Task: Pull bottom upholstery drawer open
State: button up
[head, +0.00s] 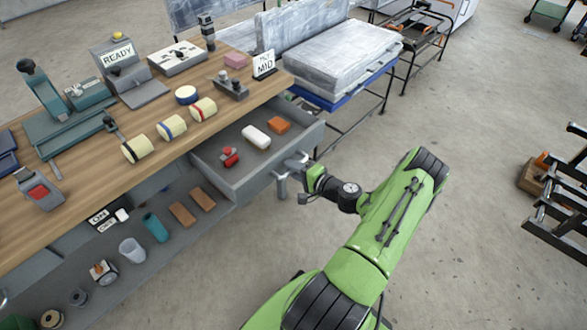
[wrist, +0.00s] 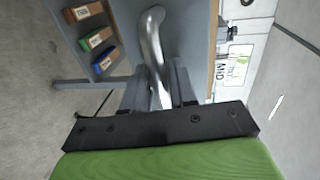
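A grey drawer (head: 262,170) under the wooden workbench stands pulled out in the head view, showing a red item, a white item and an orange block inside. Its front faces my arm. In the wrist view, the drawer's curved metal handle (wrist: 152,35) runs down between the two dark fingers of my gripper (wrist: 160,80). The fingers sit close on both sides of the handle and look shut on it. In the head view my gripper (head: 298,167) is at the drawer front, with its fingers small and partly hidden. I see no separate lower drawer.
The workbench top (head: 150,185) holds several rolls, tools and signs. An open lower shelf (head: 140,275) holds cups and blocks. A cart with a grey padded slab (head: 335,60) stands behind the drawer. The floor (head: 480,240) to the right is clear up to a dark rack.

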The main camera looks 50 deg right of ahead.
jog(key=shift+o, duration=0.7)
jog(key=p+v, duration=0.3)
jog(key=v, duration=1.2)
jog(key=shift+s, duration=0.35)
jog(key=shift+a, duration=0.1)
